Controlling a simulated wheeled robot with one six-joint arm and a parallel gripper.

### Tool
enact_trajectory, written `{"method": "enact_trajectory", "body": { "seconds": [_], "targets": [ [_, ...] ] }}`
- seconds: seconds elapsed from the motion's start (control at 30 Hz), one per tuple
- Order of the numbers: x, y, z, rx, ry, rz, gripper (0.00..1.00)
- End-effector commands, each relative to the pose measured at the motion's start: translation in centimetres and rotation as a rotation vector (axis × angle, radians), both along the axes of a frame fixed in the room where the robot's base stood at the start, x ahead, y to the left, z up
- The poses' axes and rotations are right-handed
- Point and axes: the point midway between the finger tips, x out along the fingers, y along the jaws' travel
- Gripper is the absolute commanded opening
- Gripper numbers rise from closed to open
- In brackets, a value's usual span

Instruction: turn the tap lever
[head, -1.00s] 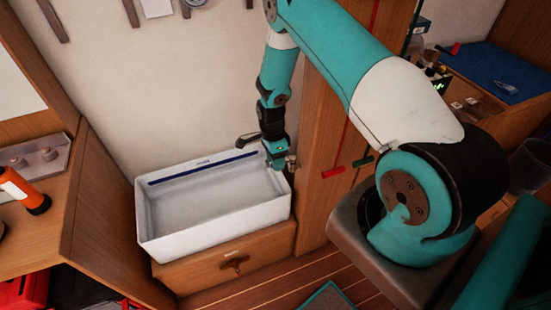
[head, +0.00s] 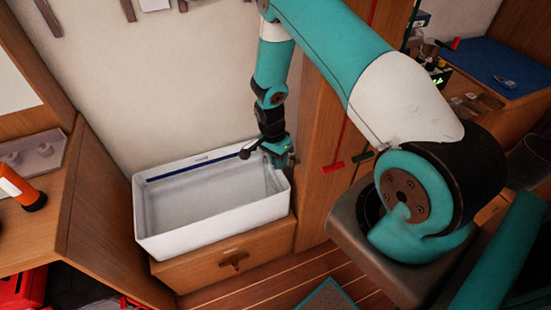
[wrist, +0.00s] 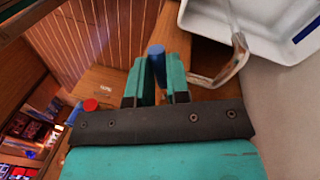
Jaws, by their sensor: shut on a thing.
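In the wrist view my gripper (wrist: 156,77) has its two teal fingers on either side of a blue-ended upright piece (wrist: 157,54), which looks like the tap lever; the fingers are closed on it. A bent metal spout (wrist: 226,70) runs from beside the right finger toward the white basin (wrist: 296,42). In the head view my gripper (head: 280,160) is low at the right back corner of the basin (head: 213,230). There the lever is too small and too covered by the gripper to make out.
A wooden drawer front (head: 200,268) with a dark handle is under the basin. A red T-shaped handle (head: 333,168) hangs on the wooden panel right of my gripper. An orange torch (head: 30,197) lies on the left counter. The basin's inside looks empty.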

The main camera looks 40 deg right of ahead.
Motion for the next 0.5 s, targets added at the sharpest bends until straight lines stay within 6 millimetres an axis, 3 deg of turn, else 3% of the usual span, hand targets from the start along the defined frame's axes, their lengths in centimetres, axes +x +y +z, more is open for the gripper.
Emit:
{"method": "enact_trajectory", "body": {
  "seconds": [0.33,0.37,0.4,0.43,0.5],
  "targets": [
    [-0.12,-0.02,0.05,-0.001,-0.001,0.027,0.0],
    [-0.11,-0.02,0.06,-0.001,-0.001,0.026,0.23],
    [-0.11,-0.02,0.06,0.0,-0.001,0.025,0.33],
    [-0.11,-0.02,0.06,0.0,-0.001,0.025,0.39],
    [-0.11,-0.02,0.05,0.0,-0.001,0.025,0.42]
  ]
}}
